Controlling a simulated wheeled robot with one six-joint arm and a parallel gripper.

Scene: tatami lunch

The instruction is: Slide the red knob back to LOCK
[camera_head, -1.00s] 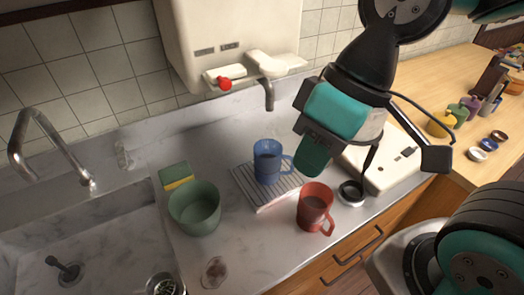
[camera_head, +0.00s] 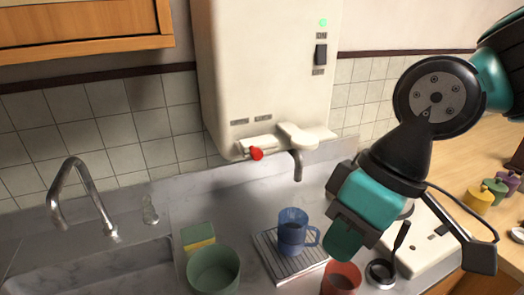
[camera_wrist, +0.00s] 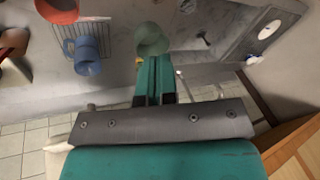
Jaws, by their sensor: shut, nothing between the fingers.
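The red knob (camera_head: 256,154) sits at the front of a short white ledge on the lower left of the white wall dispenser (camera_head: 265,70). Two small grey labels (camera_head: 251,120) are above it, too small to read; the knob is below and slightly nearer the right one. My gripper (camera_head: 343,240) is shut and empty, with teal fingers pointing down. It is to the right of and below the knob in the head view, clear of it, near the blue mug. In the wrist view my shut fingers (camera_wrist: 154,75) show over the counter; the knob is not visible there.
A spout (camera_head: 297,165) hangs beside the knob. The blue mug (camera_head: 291,232) stands on a ribbed tray (camera_head: 268,248). A red mug (camera_head: 341,280), green bowl (camera_head: 213,270) and sponge (camera_head: 198,238) are on the counter. A dark switch (camera_head: 320,55) and green light (camera_head: 323,22) are on the dispenser.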

